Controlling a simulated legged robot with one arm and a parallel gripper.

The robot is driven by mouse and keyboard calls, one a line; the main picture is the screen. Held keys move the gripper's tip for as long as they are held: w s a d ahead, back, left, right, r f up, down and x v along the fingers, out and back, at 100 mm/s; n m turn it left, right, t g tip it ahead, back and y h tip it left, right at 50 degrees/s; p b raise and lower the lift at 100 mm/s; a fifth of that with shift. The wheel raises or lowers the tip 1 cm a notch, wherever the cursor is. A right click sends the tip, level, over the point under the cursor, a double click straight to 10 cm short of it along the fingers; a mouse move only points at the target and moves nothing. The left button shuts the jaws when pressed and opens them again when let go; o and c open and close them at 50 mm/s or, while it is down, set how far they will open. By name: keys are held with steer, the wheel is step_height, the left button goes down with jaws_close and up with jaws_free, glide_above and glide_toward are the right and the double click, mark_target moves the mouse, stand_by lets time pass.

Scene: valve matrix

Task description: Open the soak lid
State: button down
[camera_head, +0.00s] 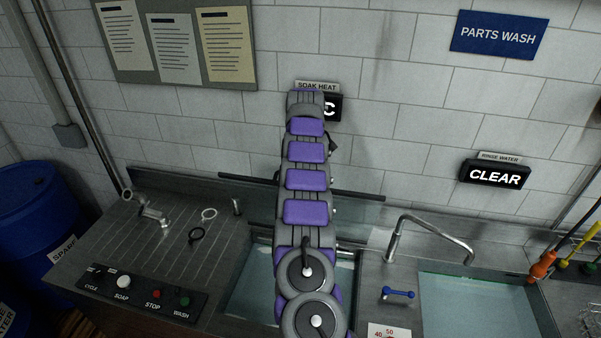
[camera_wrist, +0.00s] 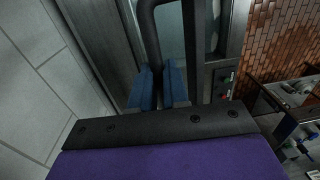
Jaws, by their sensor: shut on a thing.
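In the wrist view, my gripper (camera_wrist: 163,86) has its two blue fingers shut on a dark curved handle bar (camera_wrist: 151,38). A grey panel edge and a straight dark rail (camera_wrist: 195,55) are close beside it. In the head view, my arm covers my gripper and the handle. The soak basin (camera_head: 252,285) shows water on both sides of my arm, so at least part of it is uncovered. A long dark bar (camera_head: 242,179) crosses behind my arm at the basin's back, with a grey panel (camera_head: 352,214) below it. The lid's exact angle is hidden.
A rinse basin (camera_head: 480,300) and curved faucet (camera_head: 435,235) stand right. A blue-handled valve (camera_head: 397,294) sits between the basins. The drainboard (camera_head: 180,235) with loose rings and the button panel (camera_head: 135,290) are left. The tiled wall (camera_head: 400,130) is close behind my arm.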

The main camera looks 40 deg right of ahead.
steer(key=shift+d+f, duration=0.25)
stand_by(0.3)
